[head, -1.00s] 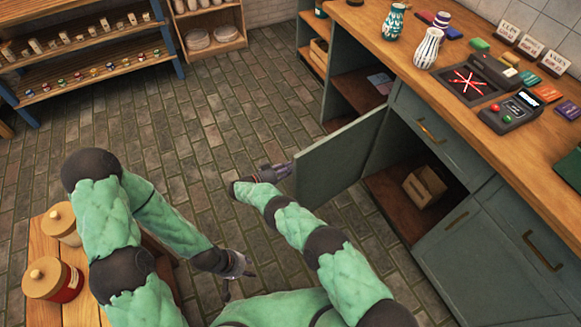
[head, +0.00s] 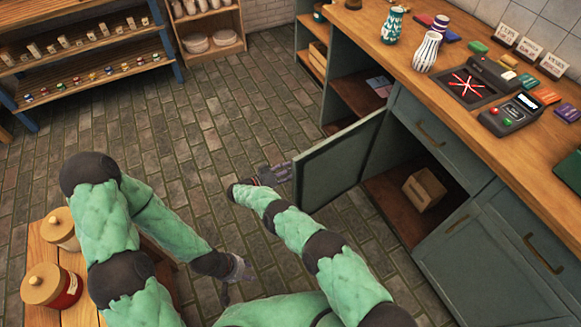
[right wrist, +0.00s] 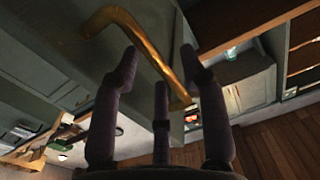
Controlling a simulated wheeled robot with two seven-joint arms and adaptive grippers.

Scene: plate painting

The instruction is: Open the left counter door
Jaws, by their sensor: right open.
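The left counter door (head: 335,165) is a green-grey panel in the head view. It stands swung out wide from the counter, its inner side toward me. My right gripper (head: 274,174) is at the door's free edge on its outer side. In the right wrist view, the brass door handle (right wrist: 150,45) shows between the spread dark fingers of that gripper (right wrist: 160,85), which are open and not closed on it. My left gripper (head: 238,270) hangs low over the floor, away from the door, with its fingers apart and nothing visible in them.
The wooden countertop (head: 440,100) carries vases and a card terminal. A wooden table (head: 95,290) with lidded jars is at lower left. The brick floor (head: 220,120) left of the door is clear.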

